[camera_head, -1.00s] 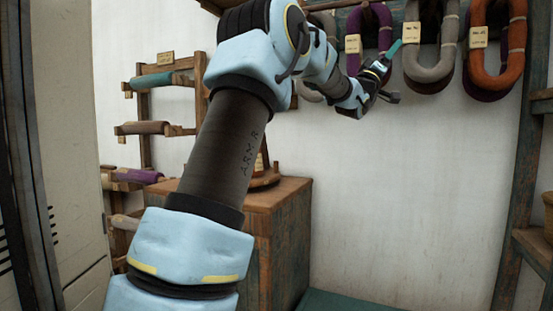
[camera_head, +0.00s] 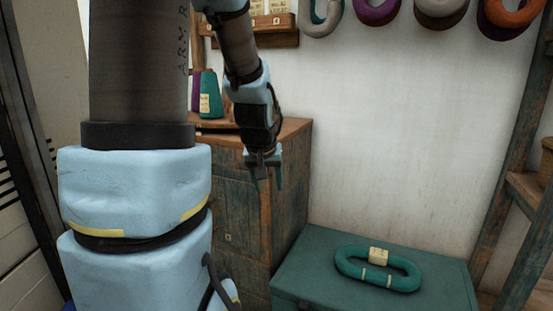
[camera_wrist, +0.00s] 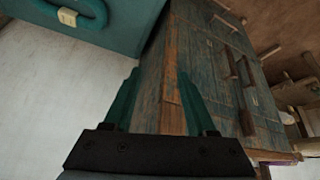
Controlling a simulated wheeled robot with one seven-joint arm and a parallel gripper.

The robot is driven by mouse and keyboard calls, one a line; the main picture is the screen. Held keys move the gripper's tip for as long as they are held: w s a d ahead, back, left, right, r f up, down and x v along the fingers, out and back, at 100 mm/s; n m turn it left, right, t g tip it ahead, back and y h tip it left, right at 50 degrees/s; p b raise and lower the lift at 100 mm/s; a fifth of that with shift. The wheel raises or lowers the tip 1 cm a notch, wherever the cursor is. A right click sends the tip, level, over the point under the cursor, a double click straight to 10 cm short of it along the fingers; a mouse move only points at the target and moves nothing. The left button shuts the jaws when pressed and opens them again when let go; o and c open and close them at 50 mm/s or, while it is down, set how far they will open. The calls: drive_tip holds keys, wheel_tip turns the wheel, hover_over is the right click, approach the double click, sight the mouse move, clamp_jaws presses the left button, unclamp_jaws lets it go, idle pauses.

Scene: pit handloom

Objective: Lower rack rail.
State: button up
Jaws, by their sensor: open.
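My gripper (camera_head: 267,182) points down, with two teal fingers apart and nothing between them, in front of the wooden cabinet's right edge. The wrist view also shows the open fingers (camera_wrist: 159,80) with the cabinet beyond them. No rail clearly identifiable as the lower rack rail shows now. A wooden ledge (camera_head: 278,40) with paper tags is on the wall behind my arm, partly hidden. Several looped yarn hanks, including a grey one (camera_head: 440,10) and an orange one (camera_head: 515,14), hang at the top right; their support is out of frame.
A green chest (camera_head: 320,258) stands low right of the cabinet (camera_head: 291,190), with a tagged teal hank (camera_head: 400,281) on its lid. Tagged cones (camera_head: 209,92) stand on the cabinet. A timber frame (camera_head: 515,140) stands at right. The wall above the chest is clear.

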drive_tip(key=s+a+f+g, duration=0.2)
drive_tip(key=s, duration=0.5)
drive_tip(key=s+a+f+g, duration=0.2)
drive_tip(key=s+a+f, duration=0.1)
drive_tip(key=s, duration=0.3)
wheel_tip(320, 180, up, 14)
drive_tip(key=p, duration=1.3)
drive_tip(key=shift+w+d+y+p, duration=0.2)
drive_tip(key=shift+d+y+p, duration=0.05)
drive_tip(key=shift+y+p, duration=0.15)
